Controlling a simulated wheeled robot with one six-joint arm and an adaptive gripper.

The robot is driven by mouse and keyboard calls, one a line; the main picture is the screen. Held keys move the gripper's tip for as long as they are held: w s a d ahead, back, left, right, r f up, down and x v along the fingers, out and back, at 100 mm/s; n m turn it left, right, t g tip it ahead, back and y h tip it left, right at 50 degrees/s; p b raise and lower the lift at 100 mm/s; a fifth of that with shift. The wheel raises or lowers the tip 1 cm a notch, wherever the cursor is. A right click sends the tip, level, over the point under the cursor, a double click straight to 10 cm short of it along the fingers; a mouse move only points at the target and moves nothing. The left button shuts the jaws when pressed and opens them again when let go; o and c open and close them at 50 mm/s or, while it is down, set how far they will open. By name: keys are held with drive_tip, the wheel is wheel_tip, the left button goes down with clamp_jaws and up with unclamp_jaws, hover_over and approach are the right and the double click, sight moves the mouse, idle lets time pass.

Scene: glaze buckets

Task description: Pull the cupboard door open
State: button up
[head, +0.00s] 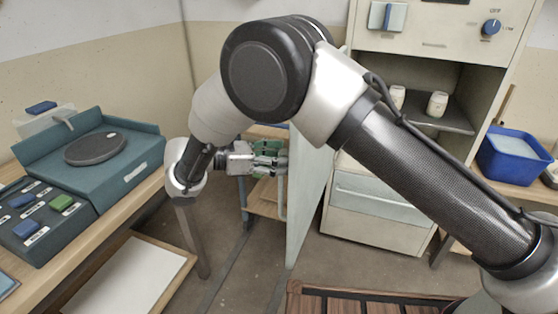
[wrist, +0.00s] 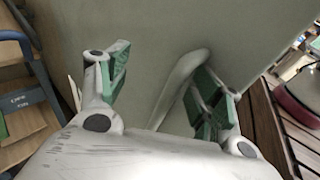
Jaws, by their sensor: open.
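The cupboard (head: 335,145) stands at the back, and its pale green door (head: 311,185) is swung far out towards me, seen nearly edge-on. The cupboard's inside shows to the right of the door. My gripper (head: 283,158) is on the left side of the door, at its face. In the wrist view my gripper (wrist: 160,82) is open, with its green-padded fingers spread. The pale curved door handle (wrist: 182,78) lies between the fingers, nearer the right one. I cannot tell whether it touches that finger. The door (wrist: 150,30) fills the background there.
Two pale jars (head: 437,104) stand on the cupboard shelf, above a drawer (head: 378,197). A blue tub (head: 512,150) is on the right bench. A teal wheel unit (head: 140,155) is on the left bench. A wooden slatted surface (head: 370,303) is in front. Floor shows left of the door.

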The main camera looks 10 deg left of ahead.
drive_tip(key=shift+o, duration=0.2)
drive_tip(key=shift+w+r, duration=0.15)
drive_tip(key=shift+r, duration=0.25)
drive_tip(key=shift+c, duration=0.7)
drive_tip(key=shift+o, duration=1.3)
drive_tip(key=shift+w+a, duration=0.35)
drive_tip(key=shift+a, duration=0.35)
drive_tip(key=shift+w+a, duration=0.35)
drive_tip(key=shift+a, duration=0.4)
drive_tip(key=shift+w+a, duration=0.35)
drive_tip(key=shift+a, duration=0.35)
drive_tip(key=shift+w+a, duration=0.25)
drive_tip(key=shift+a, duration=0.35)
drive_tip(key=shift+c, duration=0.2)
drive_tip(key=o, duration=0.3)
drive_tip(key=shift+w+a, duration=0.3)
drive_tip(key=shift+a, duration=0.6)
drive_tip(key=shift+w+a+f, duration=0.15)
drive_tip(key=shift+a+f, duration=0.05)
drive_tip(key=shift+a, duration=0.2)
drive_tip(key=c, duration=0.7)
drive_tip(key=shift+f, duration=0.1)
